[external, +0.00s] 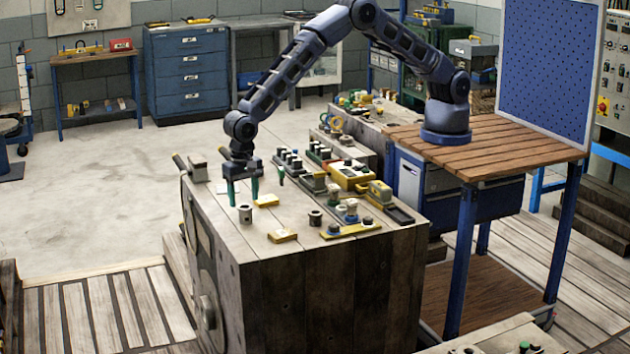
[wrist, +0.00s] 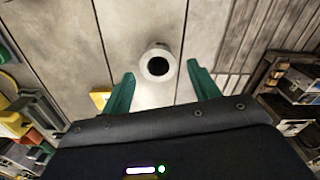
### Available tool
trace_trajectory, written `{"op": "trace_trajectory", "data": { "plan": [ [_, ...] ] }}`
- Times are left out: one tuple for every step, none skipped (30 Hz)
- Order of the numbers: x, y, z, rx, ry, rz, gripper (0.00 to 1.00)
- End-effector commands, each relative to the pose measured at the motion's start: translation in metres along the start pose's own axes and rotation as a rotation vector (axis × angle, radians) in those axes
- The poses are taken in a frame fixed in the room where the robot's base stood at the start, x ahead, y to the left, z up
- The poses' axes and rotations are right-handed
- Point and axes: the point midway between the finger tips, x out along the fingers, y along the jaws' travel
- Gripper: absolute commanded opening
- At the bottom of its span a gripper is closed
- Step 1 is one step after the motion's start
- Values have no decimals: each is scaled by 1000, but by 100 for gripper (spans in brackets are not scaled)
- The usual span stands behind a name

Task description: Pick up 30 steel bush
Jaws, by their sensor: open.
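A grey steel bush (external: 245,214), a short ring with a dark bore, stands upright on the wooden bench top (external: 262,237) near its left edge. My gripper (external: 243,202) points down above it, its two green fingers apart and empty. In the wrist view the bush (wrist: 149,56) shows between and just beyond the open fingertips (wrist: 160,70), a little left of centre and untouched. A second, similar bush (external: 315,217) stands to the right. I cannot read a size on either.
A yellow holder (external: 350,229) and several dark-topped fittings stand to the right. A grey block (external: 199,172) sits at the back left. The bench's left edge is close.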

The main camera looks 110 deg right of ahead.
Motion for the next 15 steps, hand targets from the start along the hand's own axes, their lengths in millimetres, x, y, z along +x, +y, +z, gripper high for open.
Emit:
{"op": "trace_trajectory", "data": {
  "plan": [
    [2,0,0,0,0,0,61],
    [4,0,0,0,0,1,61],
    [6,1,0,0,0,1,61],
    [8,1,0,0,0,2,61],
    [11,1,0,0,0,2,61],
    [15,2,0,0,0,2,61],
    [19,2,-1,0,0,2,61],
    [23,2,0,1,0,1,61],
    [28,2,0,1,0,2,61],
    [33,3,0,1,-1,2,61],
    [37,3,0,1,-1,2,61],
    [43,3,0,0,-1,2,61],
    [46,3,0,0,0,1,61],
    [49,2,0,0,0,0,61],
    [51,2,0,0,0,0,61]
  ]
}}
